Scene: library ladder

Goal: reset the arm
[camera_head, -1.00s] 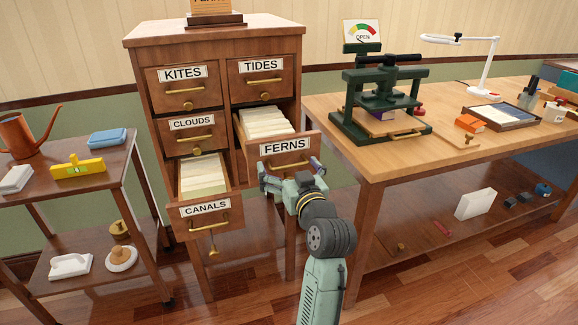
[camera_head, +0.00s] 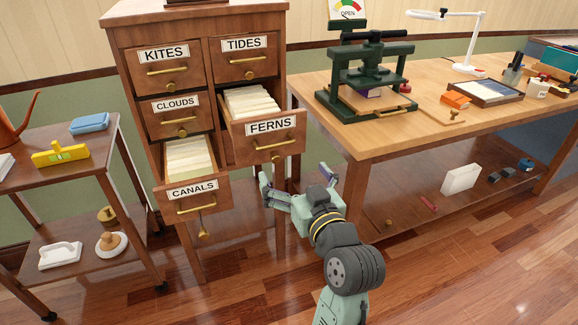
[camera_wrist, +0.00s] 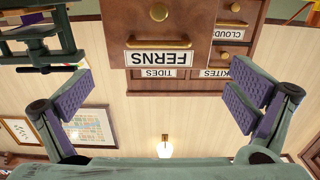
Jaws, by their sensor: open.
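My gripper (camera_head: 295,180) is open and empty in the head view, in front of the card cabinet and below the pulled-out FERNS drawer (camera_head: 272,143). Its two fingers are spread wide apart. In the wrist view, which is upside down, both padded fingers of my gripper (camera_wrist: 158,95) stand apart with nothing between them. The FERNS drawer (camera_wrist: 163,20) shows beyond them with its brass handle. In the head view the gripper is clear of the drawer front.
The CANALS drawer (camera_head: 200,205) is also pulled out, full of cards. A workbench (camera_head: 375,135) with a green press (camera_head: 370,75) stands to the right. A cart (camera_head: 85,180) with a yellow level (camera_head: 60,154) stands to the left. The floor in front is open.

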